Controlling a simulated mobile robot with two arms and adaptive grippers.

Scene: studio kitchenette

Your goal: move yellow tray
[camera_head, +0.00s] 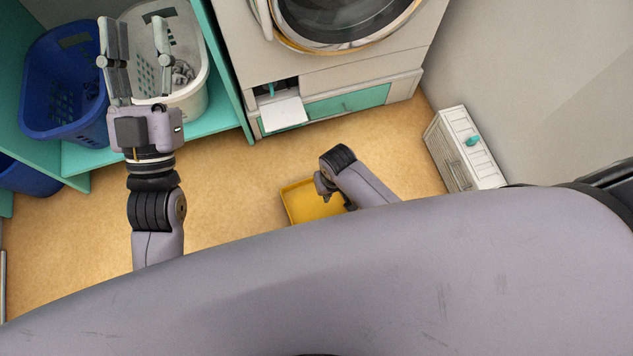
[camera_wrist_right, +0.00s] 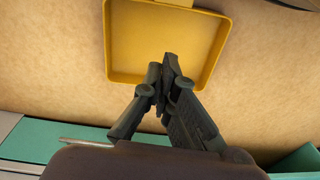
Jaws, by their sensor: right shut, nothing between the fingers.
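The yellow tray (camera_head: 301,206) lies on the floor in the middle of the head view, partly hidden by my right arm and body. In the right wrist view the tray (camera_wrist_right: 135,45) fills the upper middle, flat with a low rim, and looks empty. My right gripper (camera_wrist_right: 168,68) is shut and empty, its fingertips overlapping the tray near its lower rim; I cannot tell whether they touch it. My left gripper (camera_head: 134,45) is open and empty at the upper left of the head view, in front of the laundry baskets, away from the tray.
A blue basket (camera_head: 62,75) and a white basket (camera_head: 190,95) stand on a teal shelf (camera_head: 215,121) at left. A washing machine (camera_head: 335,62) has an open drawer flap (camera_head: 283,113) below it. A small white cabinet (camera_head: 470,150) stands at right. Floor around the tray is clear.

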